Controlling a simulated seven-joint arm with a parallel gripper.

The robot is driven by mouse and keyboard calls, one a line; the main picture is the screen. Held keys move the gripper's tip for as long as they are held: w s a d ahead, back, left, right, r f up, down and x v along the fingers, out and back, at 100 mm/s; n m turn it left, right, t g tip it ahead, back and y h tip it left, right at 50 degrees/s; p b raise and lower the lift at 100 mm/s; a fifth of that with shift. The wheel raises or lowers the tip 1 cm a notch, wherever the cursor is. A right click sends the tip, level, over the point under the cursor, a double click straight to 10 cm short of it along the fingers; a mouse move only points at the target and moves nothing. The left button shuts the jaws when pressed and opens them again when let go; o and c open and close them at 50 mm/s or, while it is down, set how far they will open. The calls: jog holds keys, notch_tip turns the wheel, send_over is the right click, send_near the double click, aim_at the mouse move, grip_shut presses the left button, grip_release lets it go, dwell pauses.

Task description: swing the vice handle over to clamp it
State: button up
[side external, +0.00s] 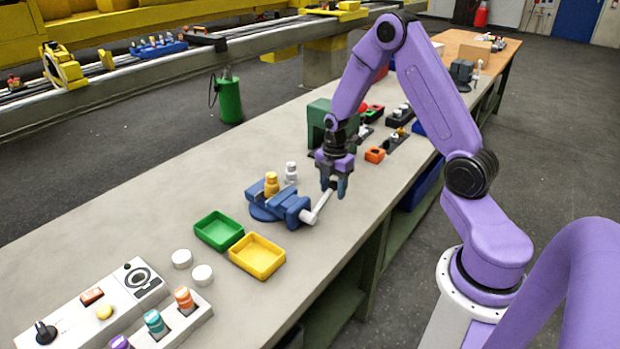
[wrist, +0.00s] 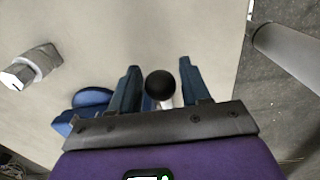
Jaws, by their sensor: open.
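The blue vice (side external: 286,206) stands on the bench with its pale handle (side external: 320,204) slanting up and right from its front. My gripper (side external: 336,187) points down over the handle's free end. In the wrist view, the handle's black ball knob (wrist: 160,85) lies between the two blue fingers of my gripper (wrist: 160,75). The fingers are open, with a gap on each side of the knob. Part of the blue vice also shows at the lower left of the wrist view (wrist: 90,98); my gripper body hides the rest there.
A yellow fitting (side external: 271,184) stands at the vice, and a white fitting (side external: 291,172) stands behind it. Green (side external: 218,231) and yellow (side external: 257,256) trays lie in front. A green block (side external: 322,122) and an orange part (side external: 375,155) are behind my gripper. Bench right of the handle is clear.

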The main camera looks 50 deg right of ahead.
jog(key=shift+r, duration=0.15)
jog(key=c, duration=0.5)
jog(key=shift+c, duration=0.2)
jog(key=shift+s+f, duration=0.1)
jog(key=shift+f, duration=0.1)
jog(key=shift+d+f, duration=0.2)
jog(key=shift+f, duration=0.35)
jog(key=shift+d+f, duration=0.15)
jog(key=shift+f, duration=0.4)
jog(key=shift+s+d+f, duration=0.1)
jog(key=shift+f, duration=0.35)
jog(key=o, duration=0.5)
jog(key=shift+o, duration=0.2)
